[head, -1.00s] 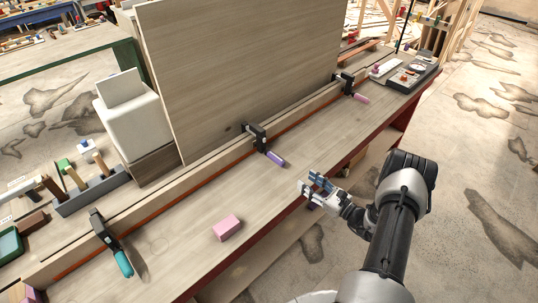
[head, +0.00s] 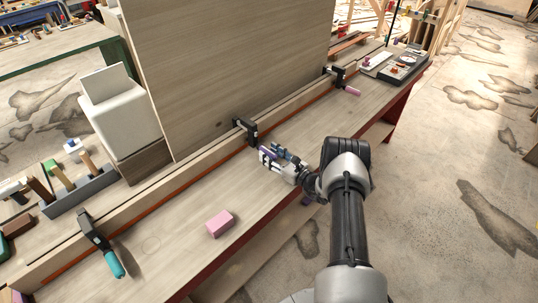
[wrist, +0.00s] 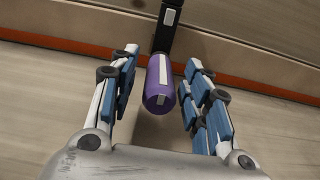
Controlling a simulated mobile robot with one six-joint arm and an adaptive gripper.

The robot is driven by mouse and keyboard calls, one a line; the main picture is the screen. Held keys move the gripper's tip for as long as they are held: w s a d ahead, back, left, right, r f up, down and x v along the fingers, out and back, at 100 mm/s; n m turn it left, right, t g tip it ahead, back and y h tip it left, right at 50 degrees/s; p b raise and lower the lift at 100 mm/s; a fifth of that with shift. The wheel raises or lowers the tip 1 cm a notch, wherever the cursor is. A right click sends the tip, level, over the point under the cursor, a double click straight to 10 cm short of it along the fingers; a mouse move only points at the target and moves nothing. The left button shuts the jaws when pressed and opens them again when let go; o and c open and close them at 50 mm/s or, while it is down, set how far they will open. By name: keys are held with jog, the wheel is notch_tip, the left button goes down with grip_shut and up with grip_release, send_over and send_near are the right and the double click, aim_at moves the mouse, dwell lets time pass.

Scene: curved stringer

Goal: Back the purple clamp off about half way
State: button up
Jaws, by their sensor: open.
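The purple clamp has a black frame (head: 245,130) fixed on the wooden stringer strip, in the middle of the bench. Its purple handle (wrist: 160,87) has a white stripe and points toward my gripper in the wrist view. My gripper (wrist: 165,85) is open, with one blue-padded finger on each side of the handle and gaps to both. In the head view, my gripper (head: 272,157) hides most of the handle. The clamp's screw and its jaw contact are not clear in either view.
A teal-handled clamp (head: 100,243) sits on the strip at left, and a pink-handled clamp (head: 340,80) at far right. A pink block (head: 220,224) lies on the bench near my gripper. A tall wooden panel (head: 225,65) stands behind the strip.

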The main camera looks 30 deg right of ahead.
jog(key=shift+w+a, duration=0.2)
jog(key=shift+w, duration=0.3)
